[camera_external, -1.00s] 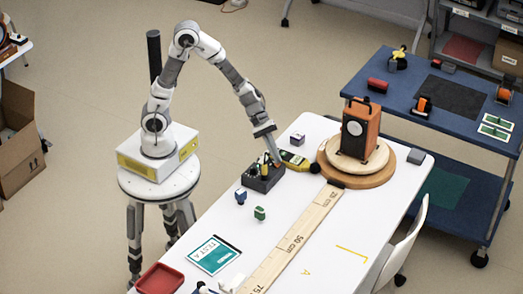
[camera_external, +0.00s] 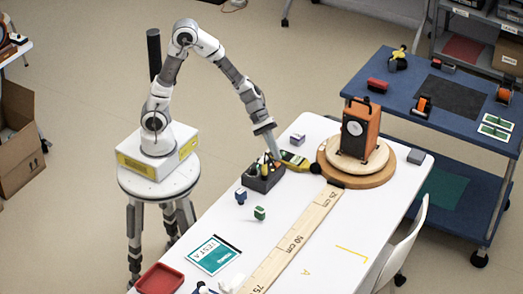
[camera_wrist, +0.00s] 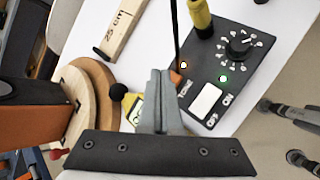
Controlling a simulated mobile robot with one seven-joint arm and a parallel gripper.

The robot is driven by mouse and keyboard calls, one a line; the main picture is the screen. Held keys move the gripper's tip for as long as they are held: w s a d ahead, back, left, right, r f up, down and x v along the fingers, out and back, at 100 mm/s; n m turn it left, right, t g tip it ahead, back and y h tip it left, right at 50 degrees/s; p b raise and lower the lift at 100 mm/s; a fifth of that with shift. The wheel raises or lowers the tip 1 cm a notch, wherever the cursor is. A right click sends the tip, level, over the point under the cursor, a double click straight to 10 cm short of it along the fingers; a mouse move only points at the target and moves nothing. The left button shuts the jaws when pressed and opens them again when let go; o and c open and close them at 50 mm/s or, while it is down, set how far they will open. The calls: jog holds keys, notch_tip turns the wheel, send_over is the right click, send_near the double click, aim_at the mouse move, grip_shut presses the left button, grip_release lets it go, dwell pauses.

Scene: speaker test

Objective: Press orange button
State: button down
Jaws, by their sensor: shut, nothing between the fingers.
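A black control box (camera_external: 264,182) stands on the white table below my gripper (camera_external: 277,158). My gripper (camera_wrist: 160,73) is shut and empty. Its fingertips appear just left of the orange button, beside the panel's edge. I cannot tell their height above the panel, and no contact shows.
A yellow meter (camera_external: 294,161) with a black ball tip (camera_wrist: 118,91) lies close to the fingers. An orange speaker (camera_external: 360,127) stands on a round wooden turntable (camera_external: 328,164). A dark rod (camera_wrist: 177,35) and a yellow handle (camera_wrist: 199,14) show near the panel.

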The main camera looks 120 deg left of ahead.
aim_at(275, 162)
jog(key=shift+r, duration=0.15)
notch_tip(275, 162, up, 6)
jog(key=p, duration=0.4)
dwell(0.3)
dwell(0.4)
